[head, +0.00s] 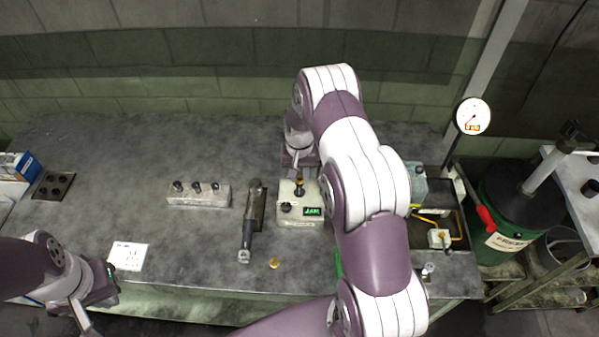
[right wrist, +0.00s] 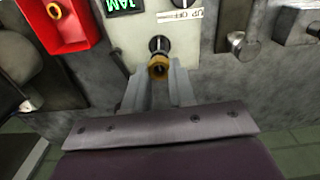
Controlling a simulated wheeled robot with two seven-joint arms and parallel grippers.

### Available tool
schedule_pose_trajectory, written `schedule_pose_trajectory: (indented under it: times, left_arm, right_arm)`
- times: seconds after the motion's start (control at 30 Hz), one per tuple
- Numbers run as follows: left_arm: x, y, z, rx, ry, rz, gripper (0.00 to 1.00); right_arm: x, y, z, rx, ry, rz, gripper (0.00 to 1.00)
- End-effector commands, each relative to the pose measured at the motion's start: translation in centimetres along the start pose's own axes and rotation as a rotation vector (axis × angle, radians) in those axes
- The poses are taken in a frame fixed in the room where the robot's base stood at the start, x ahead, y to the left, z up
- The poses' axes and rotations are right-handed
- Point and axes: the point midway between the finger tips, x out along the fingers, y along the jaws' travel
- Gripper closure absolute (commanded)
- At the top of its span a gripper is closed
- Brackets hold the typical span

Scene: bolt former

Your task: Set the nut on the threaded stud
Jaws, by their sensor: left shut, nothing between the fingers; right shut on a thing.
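My right gripper (right wrist: 158,72) is shut on a brass-coloured nut (right wrist: 158,66) held at its fingertips. The nut also shows in the head view (head: 299,180), over the rear part of a pale control box (head: 280,217). I cannot tell whether nut and post touch. My left gripper (head: 88,326) is shut and empty at the lower left, far from the box.
The box has a green JAM display (head: 312,211) and a black knob (head: 286,207). A dark-handled tool (head: 248,228) and a block with pegs (head: 199,197) lie left. A loose brass ring (head: 273,263) lies in front. A red bin (right wrist: 82,38) stands beside the box.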

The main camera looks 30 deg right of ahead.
Motion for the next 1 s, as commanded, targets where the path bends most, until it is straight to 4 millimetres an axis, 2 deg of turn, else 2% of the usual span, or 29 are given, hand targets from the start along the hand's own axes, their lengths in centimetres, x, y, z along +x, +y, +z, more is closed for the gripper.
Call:
schedule_pose_trajectory:
  times: [0.53, 0.57, 0.63, 0.9, 1.0]
  left_arm:
    - [0.59, 0.00, 0.07, 0.000, 0.000, 0.000, 1.00]
    - [0.59, 0.00, 0.07, 0.000, 0.000, 0.000, 1.00]
    - [0.59, 0.00, 0.07, 0.000, 0.000, 0.000, 1.00]
    - [0.62, 0.00, 0.07, 0.000, 0.000, 0.000, 1.00]
    - [0.98, 0.00, 0.11, 0.000, 0.000, 0.000, 1.00]
  right_arm:
    - [0.77, 0.00, -0.01, 0.000, 0.000, 0.000, 1.00]
    - [0.76, 0.00, -0.01, 0.000, 0.000, 0.000, 0.69]
    - [0.76, 0.00, -0.01, 0.000, 0.000, 0.000, 0.46]
    - [0.75, 0.00, -0.01, 0.000, 0.000, 0.000, 0.46]
    - [0.19, -0.02, -0.09, 0.000, 0.002, -0.001, 0.46]
